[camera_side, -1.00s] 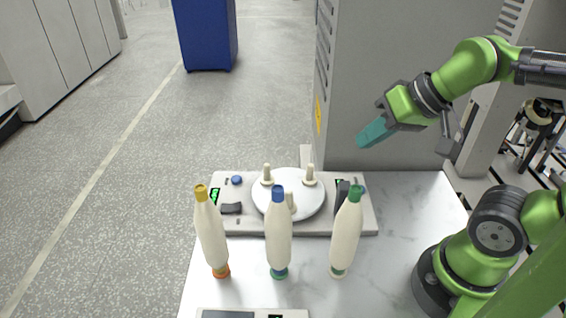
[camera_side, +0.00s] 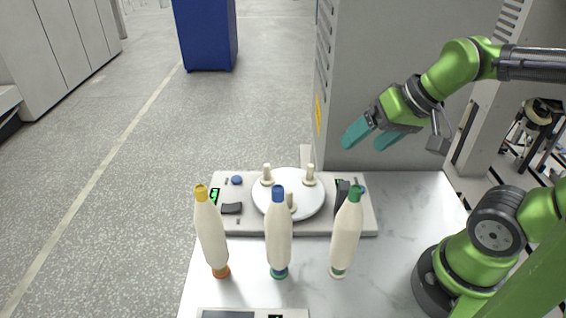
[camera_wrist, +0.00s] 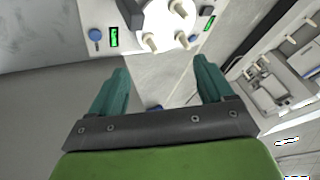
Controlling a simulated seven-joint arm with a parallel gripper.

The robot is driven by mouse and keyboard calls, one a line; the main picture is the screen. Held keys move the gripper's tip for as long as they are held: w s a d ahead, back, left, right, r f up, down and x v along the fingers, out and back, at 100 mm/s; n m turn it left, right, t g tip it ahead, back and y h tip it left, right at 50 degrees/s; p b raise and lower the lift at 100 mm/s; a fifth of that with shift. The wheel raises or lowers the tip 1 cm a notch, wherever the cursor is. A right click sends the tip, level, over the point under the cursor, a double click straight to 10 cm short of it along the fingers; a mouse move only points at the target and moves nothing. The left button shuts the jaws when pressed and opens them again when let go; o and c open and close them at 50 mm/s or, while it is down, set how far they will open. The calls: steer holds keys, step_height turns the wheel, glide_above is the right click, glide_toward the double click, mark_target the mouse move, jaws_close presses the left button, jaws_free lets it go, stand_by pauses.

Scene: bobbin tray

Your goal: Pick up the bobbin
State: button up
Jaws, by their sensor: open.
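Three cream bobbins stand upright in a row on the marble table in the side view. The left one (camera_side: 212,238) has a yellow top and orange foot, the middle one (camera_side: 278,238) a blue top, and the right one (camera_side: 345,238) a green top. My gripper (camera_side: 368,138) is open and empty, with teal fingers, well above and behind the right bobbin. In the wrist view my gripper's fingers (camera_wrist: 160,88) are spread apart with nothing between them. No bobbin is clearly visible there.
Behind the bobbins a grey unit (camera_side: 237,222) carries a white round plate (camera_side: 288,205) with several short pegs; the plate also shows in the wrist view (camera_wrist: 165,18). A grey cabinet (camera_side: 390,60) rises behind the table. The marble table (camera_side: 400,260) is bare to the right.

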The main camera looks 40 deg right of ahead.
mark_target(346, 234)
steer(key=d+f+m+g+y, duration=0.4)
steer(key=d+f+m+g, duration=0.15)
steer(key=f+g, duration=0.2)
steer(key=shift+s+a+f+m+g+y, duration=0.6)
steer(key=shift+a+f, duration=0.6)
steer(key=shift+a, duration=1.35)
steer(key=shift+s+a+f+m+g+y, duration=0.45)
steer(key=shift+s+a+f+y, duration=0.6)
steer(key=shift+a, duration=1.45)
steer(key=shift+s+a+f+m+g+y, duration=0.5)
steer(key=shift+a+f, duration=0.9)
steer(key=shift+a, duration=1.15)
steer(key=shift+w, duration=0.1)
steer(key=shift+c, duration=0.5)
steer(key=c, duration=1)
steer(key=shift+c, duration=0.2)
